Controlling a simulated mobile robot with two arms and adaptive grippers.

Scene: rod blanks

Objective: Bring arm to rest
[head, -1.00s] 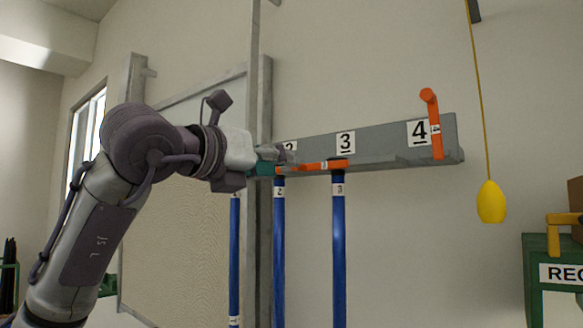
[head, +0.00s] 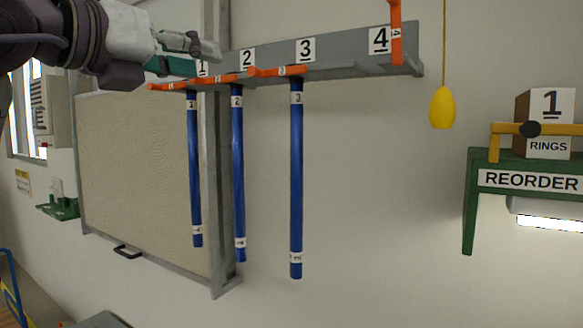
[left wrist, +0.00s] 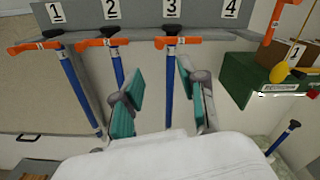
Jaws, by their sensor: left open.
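My left gripper (head: 188,56) is at the upper left of the head view, in front of the rack's left end. The grey rack (head: 345,62) carries labels 1 to 4. Blue rods hang under label 1 (head: 194,165), label 2 (head: 238,175) and label 3 (head: 296,180), each with an orange lever lying level at its top. The orange lever at 4 (head: 396,35) stands upright, with no rod below it. My right gripper is out of view.
A yellow pendant (head: 442,108) hangs on a cord right of the rack. A green REORDER stand (head: 478,165) with a RINGS box (head: 545,108) is at the right. Another blue rod (left wrist: 283,136) shows at the lower right of the left wrist view. Below the hanging rods is bare wall.

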